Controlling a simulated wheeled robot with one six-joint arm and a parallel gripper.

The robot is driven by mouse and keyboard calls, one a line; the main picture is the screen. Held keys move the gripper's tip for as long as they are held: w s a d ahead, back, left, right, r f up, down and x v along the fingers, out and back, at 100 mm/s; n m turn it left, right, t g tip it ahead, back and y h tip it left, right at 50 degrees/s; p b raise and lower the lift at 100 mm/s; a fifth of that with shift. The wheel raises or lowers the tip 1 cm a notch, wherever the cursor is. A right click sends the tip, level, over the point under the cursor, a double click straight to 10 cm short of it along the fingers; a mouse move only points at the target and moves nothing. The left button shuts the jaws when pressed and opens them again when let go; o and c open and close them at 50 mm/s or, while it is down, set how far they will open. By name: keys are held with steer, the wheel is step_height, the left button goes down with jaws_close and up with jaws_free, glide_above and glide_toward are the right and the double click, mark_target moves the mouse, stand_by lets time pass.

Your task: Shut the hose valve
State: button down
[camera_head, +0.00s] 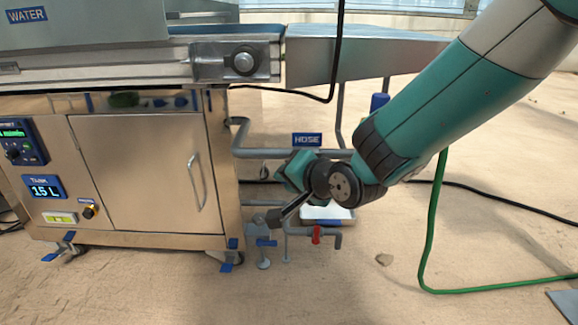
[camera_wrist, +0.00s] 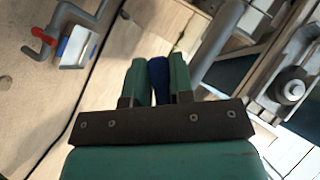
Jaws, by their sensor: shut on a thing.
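In the wrist view my gripper (camera_wrist: 157,66) has its two teal fingers closed on a narrow blue part (camera_wrist: 159,82), which looks like the handle of the hose valve. The rest of the valve is hidden between and behind the fingers. In the head view a blue sign reading HOSE (camera_head: 307,139) stands above the grey pipe (camera_head: 265,153), just above my wrist. My wrist hides the fingertips and the held part there, so I cannot tell how the handle is turned against its pipe.
A red-handled tap (camera_head: 316,235) sits on a low pipe below my wrist, with a blue handle (camera_head: 266,243) to its left. A white tray (camera_head: 327,213) is behind them. The steel cabinet (camera_head: 148,172) stands left. A green hose (camera_head: 432,225) hangs right; the front floor is mostly clear.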

steer(key=shift+d+f+n+g+h+p, duration=0.25)
steer(key=shift+d+n+h+p, duration=0.4)
steer(key=shift+h+p, duration=0.9)
steer(key=shift+d+f+n+g+h+p, duration=0.25)
steer(key=shift+d+n+h+p, duration=0.25)
steer(key=shift+n+h+p, duration=0.95)
steer(key=shift+d+f+n+g+h+p, duration=0.25)
steer(key=shift+d+h+p, duration=0.55)
steer(key=shift+p, duration=1.35)
steer(key=shift+a+f, duration=0.1)
steer(key=shift+a, duration=0.05)
steer(key=c, duration=1)
jaws_free()
steer(key=p+v, duration=0.1)
steer(key=v, duration=0.4)
steer(key=p+v, duration=0.2)
steer(key=v, duration=0.4)
steer(key=p+v, duration=0.2)
steer(key=v, duration=0.4)
steer(key=shift+s+a, duration=0.2)
steer(key=shift+a, duration=0.15)
